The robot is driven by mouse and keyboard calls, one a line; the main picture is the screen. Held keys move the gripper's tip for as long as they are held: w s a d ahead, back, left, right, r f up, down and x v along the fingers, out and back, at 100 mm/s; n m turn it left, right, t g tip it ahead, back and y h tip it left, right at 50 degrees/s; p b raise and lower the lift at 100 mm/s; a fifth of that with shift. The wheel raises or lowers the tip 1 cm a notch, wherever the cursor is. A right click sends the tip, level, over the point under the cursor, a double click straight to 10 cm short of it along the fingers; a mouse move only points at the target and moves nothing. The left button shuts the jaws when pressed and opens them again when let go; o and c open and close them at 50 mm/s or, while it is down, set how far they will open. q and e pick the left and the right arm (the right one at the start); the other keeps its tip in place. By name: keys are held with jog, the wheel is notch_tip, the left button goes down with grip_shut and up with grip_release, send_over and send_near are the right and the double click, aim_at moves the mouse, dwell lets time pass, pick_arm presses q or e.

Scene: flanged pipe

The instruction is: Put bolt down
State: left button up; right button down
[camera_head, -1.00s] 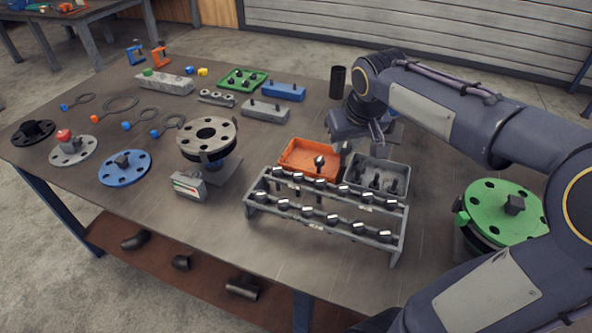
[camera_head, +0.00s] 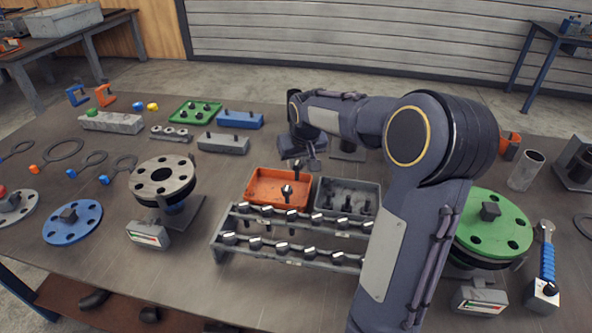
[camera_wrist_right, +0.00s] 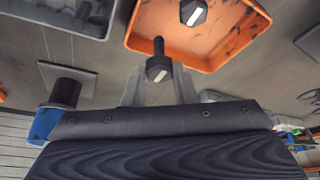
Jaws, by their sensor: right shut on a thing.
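My right gripper (camera_head: 307,165) reaches in behind the orange tray (camera_head: 262,183). In the right wrist view its two fingers (camera_wrist_right: 158,84) are shut on a dark bolt (camera_wrist_right: 157,67) with a pale mark on its hex head. The held bolt (camera_head: 297,167) shows small in the head view, at the far rim of the orange tray; I cannot tell whether it touches the tray. Another dark bolt (camera_head: 287,191) stands in the orange tray, and it also shows in the right wrist view (camera_wrist_right: 192,11). My left gripper is out of view.
A grey tray (camera_head: 374,187) with several bolts stands right of the orange one. A grey rack (camera_head: 222,243) with rows of bolts stands in front. A flanged pipe (camera_head: 163,177) is to the left, a green flange (camera_head: 491,232) to the right. Blocks (camera_head: 222,144) lie behind.

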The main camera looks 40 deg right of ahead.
aim_at(296, 171)
jog(key=x, duration=0.4)
jog(key=shift+s+a+f, duration=0.1)
jog(key=shift+s, duration=0.05)
jog(key=shift+f, duration=0.2)
jog(key=shift+f, duration=0.15)
jog(key=c, duration=1.2)
grip_release()
jog(key=shift+o, duration=0.2)
